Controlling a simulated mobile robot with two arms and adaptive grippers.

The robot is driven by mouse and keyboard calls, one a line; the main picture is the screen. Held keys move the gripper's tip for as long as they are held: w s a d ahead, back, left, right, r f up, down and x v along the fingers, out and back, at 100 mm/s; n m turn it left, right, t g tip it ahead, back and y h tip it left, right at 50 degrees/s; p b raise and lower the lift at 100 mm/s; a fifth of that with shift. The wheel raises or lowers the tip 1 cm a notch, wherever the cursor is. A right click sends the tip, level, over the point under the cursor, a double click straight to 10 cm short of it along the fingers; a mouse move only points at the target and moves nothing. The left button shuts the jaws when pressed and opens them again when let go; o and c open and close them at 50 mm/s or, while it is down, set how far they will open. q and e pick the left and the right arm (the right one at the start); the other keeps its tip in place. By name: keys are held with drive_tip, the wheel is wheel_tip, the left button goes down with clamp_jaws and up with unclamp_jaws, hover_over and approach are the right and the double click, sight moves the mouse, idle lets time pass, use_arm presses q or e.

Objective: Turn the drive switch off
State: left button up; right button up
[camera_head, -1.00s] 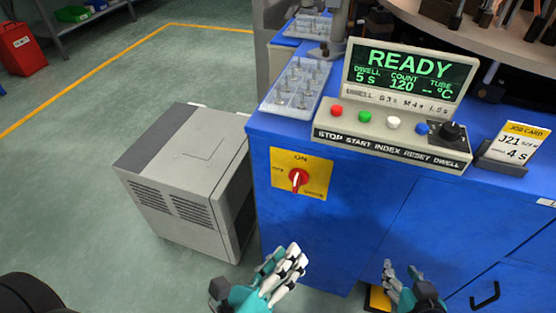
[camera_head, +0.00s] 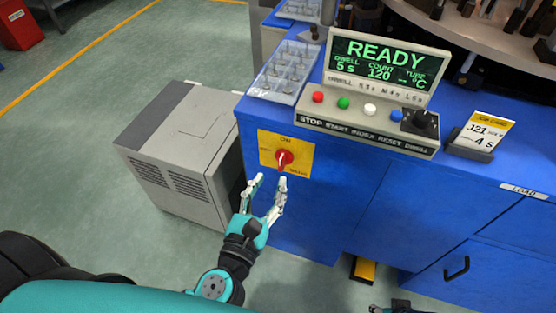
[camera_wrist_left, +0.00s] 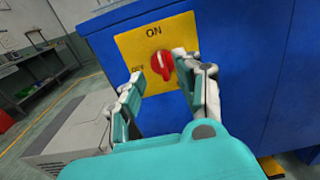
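The drive switch is a red rotary knob (camera_head: 284,158) on a yellow plate (camera_head: 303,148) on the front of the blue cabinet. ON is printed at the top of the plate and OFF at its left. The knob has a white mark, which appears to point up towards ON in the head view. My left gripper (camera_head: 268,184) is open and empty just below the knob. In the left wrist view the knob (camera_wrist_left: 162,66) shows beyond and between its fingers (camera_wrist_left: 158,70); contact cannot be told. My right gripper (camera_head: 390,307) is mostly cut off at the bottom edge.
A control panel (camera_head: 365,120) with READY on its display and several buttons stands on the blue cabinet (camera_head: 340,200). A grey box unit (camera_head: 180,155) stands on the floor left of the switch. A job card (camera_head: 482,132) stands at the right.

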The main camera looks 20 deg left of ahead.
sight(280, 162)
use_arm(q)
drive_tip(key=w, duration=0.6)
drive_tip(key=shift+w+d, duration=0.1)
use_arm(e)
wheel_tip(280, 162, down, 2)
drive_tip(key=shift+f, duration=0.1)
use_arm(q)
drive_tip(key=shift+c, duration=0.3)
clamp_jaws()
